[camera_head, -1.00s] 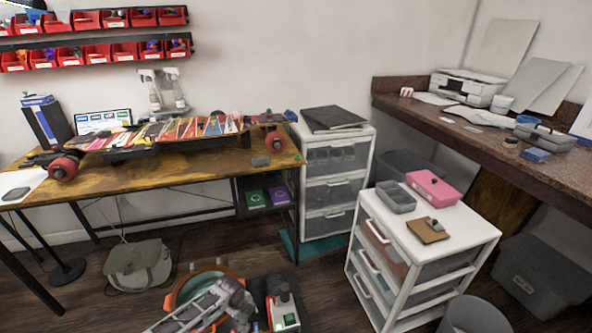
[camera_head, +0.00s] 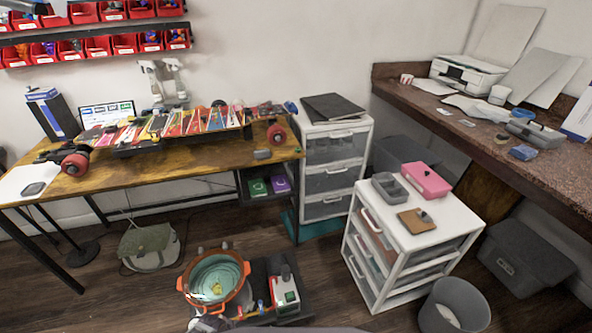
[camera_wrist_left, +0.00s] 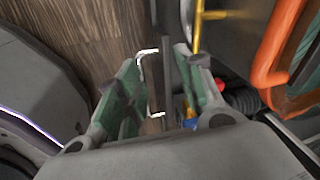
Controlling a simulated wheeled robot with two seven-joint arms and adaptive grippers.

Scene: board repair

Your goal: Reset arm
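My left gripper (camera_wrist_left: 160,85) shows in the left wrist view with its two green-padded fingers apart. A pale hooked edge and a dark bar show between and beyond the fingers; I cannot tell what they belong to, and nothing is clearly gripped. In the head view only a grey part of my arm shows at the bottom edge, and the left gripper cannot be made out there. My right gripper is in neither view. An upturned skateboard (camera_head: 180,132) with red wheels lies on the wooden workbench (camera_head: 200,165).
An orange pot (camera_head: 183,283) with a teal inside stands low in front of me, beside a red-and-white device (camera_head: 285,291). A white drawer unit (camera_head: 440,238) and a grey bin (camera_head: 455,308) stand to the right. A green bag (camera_head: 148,247) lies on the floor at left.

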